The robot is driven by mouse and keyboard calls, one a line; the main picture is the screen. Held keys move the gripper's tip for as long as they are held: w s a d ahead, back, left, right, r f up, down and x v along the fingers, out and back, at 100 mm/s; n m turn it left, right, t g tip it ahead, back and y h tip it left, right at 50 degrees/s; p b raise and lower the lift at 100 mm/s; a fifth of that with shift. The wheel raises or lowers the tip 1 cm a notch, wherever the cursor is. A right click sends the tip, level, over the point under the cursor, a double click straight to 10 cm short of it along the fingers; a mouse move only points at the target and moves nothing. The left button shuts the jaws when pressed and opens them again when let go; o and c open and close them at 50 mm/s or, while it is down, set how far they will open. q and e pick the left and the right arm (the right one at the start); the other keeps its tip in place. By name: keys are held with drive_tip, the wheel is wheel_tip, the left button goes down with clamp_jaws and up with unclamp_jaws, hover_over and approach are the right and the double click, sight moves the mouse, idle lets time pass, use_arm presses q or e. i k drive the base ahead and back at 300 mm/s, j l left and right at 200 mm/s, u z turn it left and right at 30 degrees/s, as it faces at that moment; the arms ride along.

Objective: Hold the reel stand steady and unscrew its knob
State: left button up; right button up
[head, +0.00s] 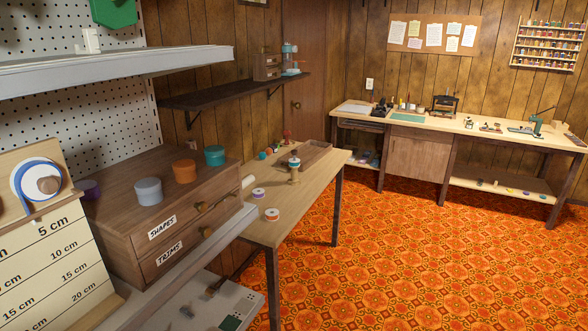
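At the left edge, a round reel (26,190) with blue and white faces stands upright on a pale wooden piece, with a brown knob-like part (48,185) at its front. It sits above a board marked in centimetres (50,260). On the wooden table, a small upright wooden stand (294,174) has a pale and blue top piece (294,162). I cannot tell for sure which of these two is the reel stand. Neither of my grippers is in view.
A drawer cabinet (120,222) on the near shelf carries several coloured round pots. The table (262,226) holds two flat spools (272,214) and a wooden tray (312,154). A workbench (410,119) lines the far wall. Orange carpet (420,260) lies open at right.

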sight(294, 180)
drive_tip(key=i+l+z, duration=0.4)
drive_tip(key=i, duration=0.2)
drive_tip(key=i+z, duration=0.4)
drive_tip(key=i, duration=0.2)
drive_tip(key=i+l+u, duration=0.1)
drive_tip(key=i, duration=0.55)
drive_tip(key=i+l+u, duration=0.1)
drive_tip(key=i, duration=0.55)
drive_tip(key=l, duration=0.1)
